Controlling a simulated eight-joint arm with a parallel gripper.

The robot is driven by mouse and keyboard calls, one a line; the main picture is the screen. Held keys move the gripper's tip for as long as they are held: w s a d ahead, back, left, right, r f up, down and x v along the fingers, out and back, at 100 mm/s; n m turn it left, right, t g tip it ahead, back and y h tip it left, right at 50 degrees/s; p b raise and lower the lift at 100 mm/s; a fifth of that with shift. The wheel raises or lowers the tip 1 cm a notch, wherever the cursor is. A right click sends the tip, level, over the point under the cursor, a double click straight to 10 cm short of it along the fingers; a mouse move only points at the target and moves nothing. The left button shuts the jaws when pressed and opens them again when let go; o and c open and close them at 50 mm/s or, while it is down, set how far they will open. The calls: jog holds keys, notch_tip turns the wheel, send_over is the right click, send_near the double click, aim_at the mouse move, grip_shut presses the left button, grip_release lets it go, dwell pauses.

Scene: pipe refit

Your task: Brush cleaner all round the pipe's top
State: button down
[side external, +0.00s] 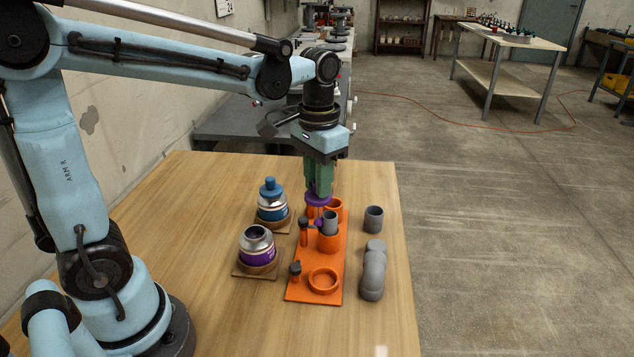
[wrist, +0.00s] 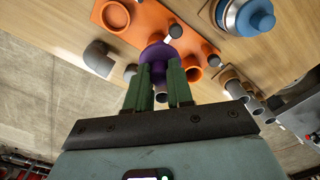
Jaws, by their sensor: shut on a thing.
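My gripper (side external: 318,190) is shut on a purple cap (side external: 318,199) with a dauber hanging below it. The dauber's purple tip (side external: 319,222) is at the left side of the grey pipe's top (side external: 330,217) in the side view; I cannot tell whether it touches. The pipe stands upright in an orange socket (side external: 327,241) on the orange board (side external: 302,274). In the wrist view the purple cap (wrist: 156,52) is between the green fingers (wrist: 159,72) and hides the dauber. The cleaner can (side external: 257,247), with a purple label, stands open left of the board.
A can with a blue cap (side external: 272,197) stands behind the cleaner can. A grey coupling (side external: 373,219) and a grey elbow (side external: 373,274) are right of the board. Orange clamps (side external: 295,271) and an orange ring (side external: 323,281) rise from the board.

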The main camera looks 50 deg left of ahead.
jog(key=shift+d, duration=0.15)
jog(key=shift+d, duration=0.3)
jog(key=shift+d, duration=0.2)
dwell(0.4)
jog(key=shift+d, duration=0.25)
jog(key=shift+w+d, duration=0.1)
jog(key=shift+w+d, duration=0.2)
jog(key=shift+d, duration=0.05)
dwell(0.4)
jog(key=shift+w+d, duration=0.1)
jog(key=shift+w, duration=0.05)
